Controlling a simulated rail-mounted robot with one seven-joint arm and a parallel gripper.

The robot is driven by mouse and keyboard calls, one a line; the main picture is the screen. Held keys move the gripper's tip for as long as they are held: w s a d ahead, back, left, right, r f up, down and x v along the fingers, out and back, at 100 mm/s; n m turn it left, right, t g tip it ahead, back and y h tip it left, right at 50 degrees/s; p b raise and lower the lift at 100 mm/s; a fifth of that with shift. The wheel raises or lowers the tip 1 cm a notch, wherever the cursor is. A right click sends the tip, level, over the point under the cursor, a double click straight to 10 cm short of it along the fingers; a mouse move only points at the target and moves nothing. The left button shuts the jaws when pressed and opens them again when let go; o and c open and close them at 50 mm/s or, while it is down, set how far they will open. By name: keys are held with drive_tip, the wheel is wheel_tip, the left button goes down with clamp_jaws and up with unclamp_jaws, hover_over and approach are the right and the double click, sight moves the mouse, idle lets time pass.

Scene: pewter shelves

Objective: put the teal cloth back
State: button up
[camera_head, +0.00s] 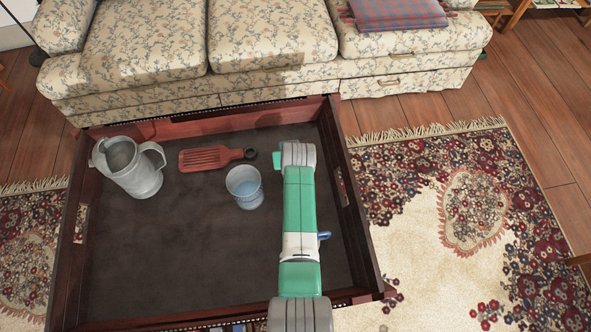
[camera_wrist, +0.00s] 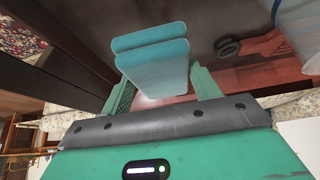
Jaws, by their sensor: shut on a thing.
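In the wrist view my gripper (camera_wrist: 162,76) is shut on the teal cloth (camera_wrist: 152,50). The cloth is a folded, light teal piece standing out between the two green fingers. In the head view my arm hides the cloth, and the fingers cannot be made out clearly there. My arm's end is over the right side of a large dark tray-like table (camera_head: 190,240) with raised reddish-brown walls. Whether the cloth touches the table's surface cannot be told.
A grey metal pitcher (camera_head: 130,167), a red slotted utensil (camera_head: 208,158) and a pale blue cup (camera_head: 245,187) stand or lie in the table. A small blue thing (camera_head: 325,236) peeks out beside my arm. A floral sofa (camera_head: 265,35) stands behind. The table's front left is clear.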

wheel_tip(320, 180, down, 6)
drive_tip(key=b, duration=0.3)
drive_tip(key=shift+r, duration=0.1)
drive_tip(key=o, duration=0.9)
drive_tip(key=shift+o, duration=0.2)
drive_tip(key=p+v, duration=0.9)
drive_tip(key=v, duration=0.3)
